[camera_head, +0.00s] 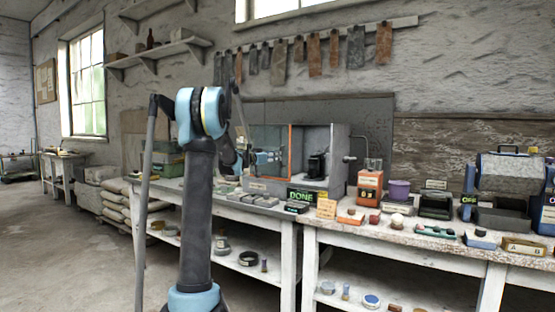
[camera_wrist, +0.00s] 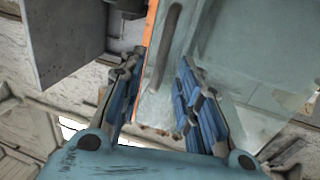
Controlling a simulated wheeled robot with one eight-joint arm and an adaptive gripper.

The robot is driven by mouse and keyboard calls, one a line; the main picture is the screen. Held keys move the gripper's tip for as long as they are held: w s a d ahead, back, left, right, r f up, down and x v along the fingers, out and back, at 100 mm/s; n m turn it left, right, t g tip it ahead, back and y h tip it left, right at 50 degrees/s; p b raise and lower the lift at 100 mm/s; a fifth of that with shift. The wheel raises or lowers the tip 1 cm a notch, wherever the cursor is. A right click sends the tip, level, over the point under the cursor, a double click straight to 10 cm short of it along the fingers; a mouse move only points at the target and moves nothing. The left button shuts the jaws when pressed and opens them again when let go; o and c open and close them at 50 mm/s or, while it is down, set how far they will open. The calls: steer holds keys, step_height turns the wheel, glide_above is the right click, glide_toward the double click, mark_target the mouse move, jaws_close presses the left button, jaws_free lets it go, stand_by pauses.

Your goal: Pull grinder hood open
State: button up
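The grinder hood (camera_head: 290,150) is a clear panel with an orange edge on a grey box at the back of the workbench. A dark machine (camera_head: 317,166) stands inside the box. In the wrist view the clear hood panel (camera_wrist: 225,40) fills the upper middle, with its orange edge on the left. A dark bar-shaped handle (camera_wrist: 168,40) runs along the panel. My gripper (camera_wrist: 160,65) is open, with blue-padded fingers on either side of the handle's lower end. Gaps show on both sides; depth contact cannot be told. My arm hides part of the area in the head view.
A green-lettered DONE sign (camera_head: 302,196) stands on the bench before the box. Small blocks and trays crowd the bench front. Floor at left is clear.

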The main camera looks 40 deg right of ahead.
steer(key=s+a, duration=0.1)
steer(key=a, duration=0.5)
steer(key=shift+a, duration=0.15)
stand_by(0.3)
steer(key=s+a+f+n+y, duration=0.2)
steer(key=s+a+f, duration=0.25)
steer(key=a, duration=0.45)
steer(key=s+a+f+n+y, duration=0.1)
steer(key=s+a+f+y, duration=0.2)
steer(key=s+a, duration=0.35)
steer(key=s+a+f+n+y, duration=0.2)
steer(key=s+a+f, duration=0.2)
steer(key=a, duration=0.6)
steer(key=s+a+f+n+y, duration=0.3)
steer(key=s+a+f, duration=0.4)
steer(key=a, duration=0.3)
steer(key=s+a+f+n+y, duration=0.4)
steer(key=s+a+f, duration=0.4)
steer(key=a, duration=0.2)
steer(key=s+a+f+n+g+y, duration=0.1)
steer(key=s+a+f+n+y, duration=0.2)
steer(key=s+a+f, duration=0.4)
steer(key=s+a+n, duration=0.1)
steer(key=a, duration=0.2)
steer(key=shift+s+a+f+y, duration=0.3)
steer(key=shift+s+a, duration=0.05)
